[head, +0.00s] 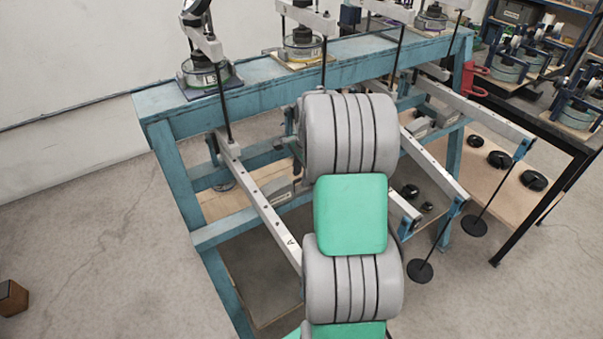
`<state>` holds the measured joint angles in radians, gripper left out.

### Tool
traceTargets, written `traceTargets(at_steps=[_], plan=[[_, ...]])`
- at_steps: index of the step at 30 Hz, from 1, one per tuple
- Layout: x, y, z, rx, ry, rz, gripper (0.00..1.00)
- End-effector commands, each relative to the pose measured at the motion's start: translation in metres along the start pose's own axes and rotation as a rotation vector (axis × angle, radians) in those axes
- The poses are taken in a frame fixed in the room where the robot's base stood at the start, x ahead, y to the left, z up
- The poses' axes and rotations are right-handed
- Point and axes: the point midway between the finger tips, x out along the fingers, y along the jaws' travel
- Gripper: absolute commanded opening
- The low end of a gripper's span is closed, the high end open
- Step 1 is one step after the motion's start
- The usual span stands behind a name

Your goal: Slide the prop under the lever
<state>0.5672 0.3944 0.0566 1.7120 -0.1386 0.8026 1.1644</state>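A long pale metal lever (262,203) marked "A" runs from the left end of a teal frame toward the front. Its near end is hidden behind my grey and green arm. Two other levers (478,113) extend to the right of my arm, with hanging rods and black discs at their ends. No prop can be made out for certain. A small brown block (12,298) sits on the floor at the lower left edge, partly cut off; I cannot tell whether it is the prop. My gripper does not show.
The teal frame (270,80) carries several round test cells on top. A dark-edged bench (545,128) with more equipment stands at the right. Black weights (499,160) lie on a wooden board at the right. Concrete floor (95,240) is open at the left.

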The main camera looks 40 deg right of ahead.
Motion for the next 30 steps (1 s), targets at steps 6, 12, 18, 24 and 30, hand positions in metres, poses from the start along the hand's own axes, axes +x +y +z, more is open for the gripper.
traceTargets(at_steps=[6, 12, 18, 24, 30], plan=[[-0.0001, 0.0, 0.0002, -0.001, 0.0, 0.0, 0.28], [-0.0003, -0.0001, 0.0003, -0.001, 0.0, 0.0, 0.11], [-0.0004, -0.0001, 0.0003, -0.001, 0.0, 0.0, 0.0], [-0.0004, -0.0001, 0.0003, -0.001, 0.0, 0.0, 0.0], [-0.0005, -0.0001, 0.0003, -0.001, 0.0, 0.0, 0.0]])
